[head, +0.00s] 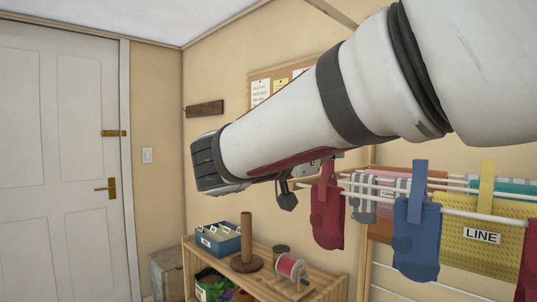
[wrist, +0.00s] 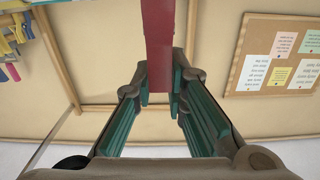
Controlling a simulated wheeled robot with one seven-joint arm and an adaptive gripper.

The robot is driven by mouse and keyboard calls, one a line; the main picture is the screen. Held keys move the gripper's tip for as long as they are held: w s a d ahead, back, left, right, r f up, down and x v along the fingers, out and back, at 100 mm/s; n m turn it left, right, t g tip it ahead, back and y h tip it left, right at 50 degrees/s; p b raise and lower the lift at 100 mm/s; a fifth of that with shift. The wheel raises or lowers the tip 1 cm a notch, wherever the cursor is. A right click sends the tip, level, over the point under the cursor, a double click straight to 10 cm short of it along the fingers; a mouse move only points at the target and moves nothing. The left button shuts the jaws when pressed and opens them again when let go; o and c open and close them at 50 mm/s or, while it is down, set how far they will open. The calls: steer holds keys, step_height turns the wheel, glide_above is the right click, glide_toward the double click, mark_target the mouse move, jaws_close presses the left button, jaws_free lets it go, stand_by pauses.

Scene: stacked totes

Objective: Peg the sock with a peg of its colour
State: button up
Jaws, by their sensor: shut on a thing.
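A red sock (head: 327,222) hangs at the left end of the white rails of the drying rack. A red peg (head: 326,172) stands upright at its top; whether it grips the sock I cannot tell. My gripper (head: 298,186) is at the left of this peg, partly hidden under my arm. In the wrist view my gripper (wrist: 160,95) is shut on a red peg (wrist: 159,45), which runs up out of the top of the frame. A blue sock (head: 416,238) hangs further right with a blue peg (head: 417,182) on it.
A yellow woven item (head: 478,250) with a LINE label and a yellow peg (head: 486,185) hangs at the right. A grey sock (head: 363,203) hangs behind. Below stands a wooden shelf (head: 262,283) with a blue file box (head: 218,241) and a thread spool (head: 290,268).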

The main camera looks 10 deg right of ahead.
stand_by(0.3)
steer(key=o, duration=0.9)
steer(key=shift+c, duration=0.2)
steer(key=v, duration=1.1)
steer(key=s+d+f+n+g+y+p, duration=0.65)
steer(key=s+d+f, duration=0.35)
steer(key=s+d, duration=0.4)
steer(key=s+a+f+n+y+p, duration=0.2)
steer(key=s+f+y, duration=0.1)
steer(key=s+y, duration=0.1)
steer(key=s+a+f+n+y+p, duration=0.2)
steer(key=s+f+y, duration=0.1)
steer(key=s, duration=0.4)
steer(key=shift+s+a+f+y, duration=0.2)
steer(key=shift+s+a+y, duration=0.15)
steer(key=shift+y, duration=0.2)
